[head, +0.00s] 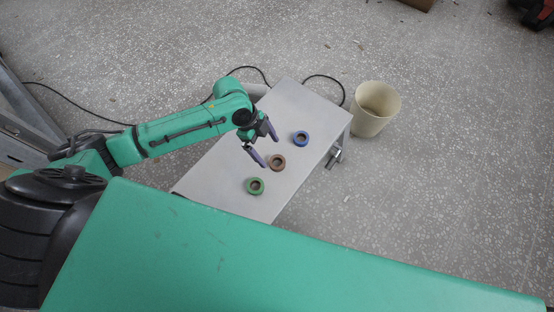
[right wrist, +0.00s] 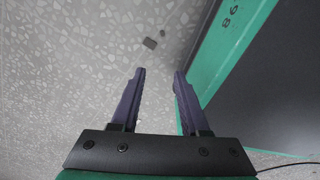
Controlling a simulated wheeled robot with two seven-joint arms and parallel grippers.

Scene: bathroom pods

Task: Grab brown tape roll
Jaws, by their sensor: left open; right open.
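The brown tape roll (head: 277,162) lies flat on the light grey table, between a blue tape roll (head: 300,138) and a green tape roll (head: 255,186). My left gripper (head: 267,146) is open and empty, just to the upper left of the brown roll, with one finger close to it. I cannot tell how high the fingers are above the table. My right gripper (right wrist: 160,75) shows in the right wrist view, open and empty over the speckled floor. No tape roll shows in that view.
The grey table (head: 218,180) has free room left of the rolls. A cream bin (head: 375,108) stands on the floor at its right. A metal fitting (head: 335,157) sticks out from the table's right side. Black cables run on the floor behind.

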